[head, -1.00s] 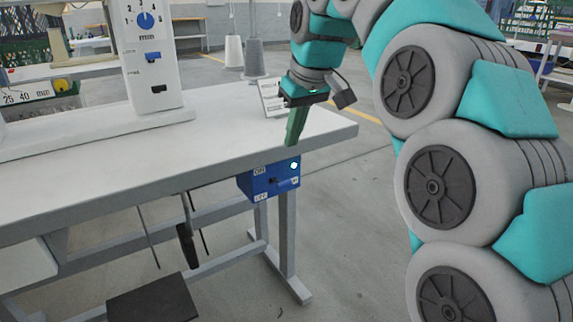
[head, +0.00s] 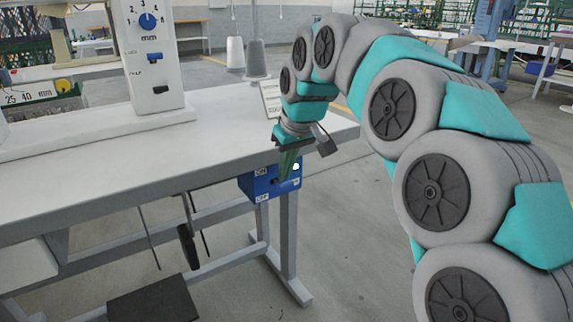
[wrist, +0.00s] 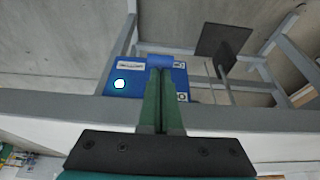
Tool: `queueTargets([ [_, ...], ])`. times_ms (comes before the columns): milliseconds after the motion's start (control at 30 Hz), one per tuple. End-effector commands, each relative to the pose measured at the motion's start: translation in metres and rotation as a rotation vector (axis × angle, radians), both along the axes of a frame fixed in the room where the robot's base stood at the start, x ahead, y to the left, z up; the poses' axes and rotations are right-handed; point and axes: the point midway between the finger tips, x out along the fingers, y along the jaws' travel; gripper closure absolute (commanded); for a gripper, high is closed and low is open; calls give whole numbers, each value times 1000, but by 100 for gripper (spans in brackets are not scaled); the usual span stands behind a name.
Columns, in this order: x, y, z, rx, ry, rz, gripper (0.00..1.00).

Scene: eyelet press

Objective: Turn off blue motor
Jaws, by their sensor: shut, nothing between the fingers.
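The blue motor box (head: 262,188) hangs under the front edge of the white table, with ON and OFF labels and a lit white indicator (head: 296,167). In the wrist view the blue box (wrist: 118,90) shows beyond the fingertips, with its lit indicator (wrist: 120,84) to the left of my gripper. A blue lever (wrist: 160,61) shows just past the fingertips; whether they touch it I cannot tell. My gripper (head: 286,176) has shut green fingers pointing down in front of the box, hiding part of its face. The shut fingers also show in the wrist view (wrist: 160,80).
The white table (head: 180,155) carries a white machine (head: 160,65) with a blue dial. Its edge (wrist: 60,105) runs close under my fingers in the wrist view. A dark pedal (head: 155,297) is below.

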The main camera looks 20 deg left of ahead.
Motion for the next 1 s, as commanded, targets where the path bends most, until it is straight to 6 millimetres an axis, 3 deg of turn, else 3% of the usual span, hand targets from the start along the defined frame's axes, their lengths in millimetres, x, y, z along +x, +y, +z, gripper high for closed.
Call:
queueTargets([
  [1000,-5,-6,-9,86,-73,0,100],
])
